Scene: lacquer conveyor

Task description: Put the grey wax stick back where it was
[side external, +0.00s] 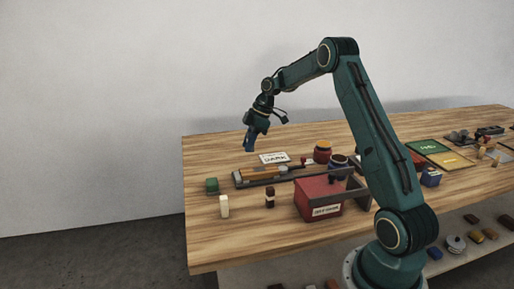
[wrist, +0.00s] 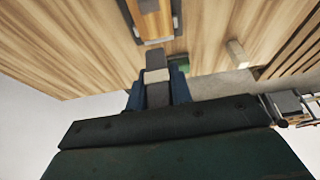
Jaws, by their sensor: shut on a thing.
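My gripper (side external: 249,143) is raised above the far left part of the wooden table, pointing down. In the wrist view, its blue fingers (wrist: 158,88) are shut on the grey wax stick (wrist: 156,62), which shows between them and beyond the tips. In the side view the stick is too small to tell from the fingers. The stick is clear of the table. Below lies a long dark tray or rail (side external: 240,181) with an orange-brown bar (side external: 258,173) on it; its end also shows in the wrist view (wrist: 158,41).
A red box (side external: 318,203), jars (side external: 322,152) and a "DARK" card (side external: 274,157) are near the rail. The table's left end is mostly bare.

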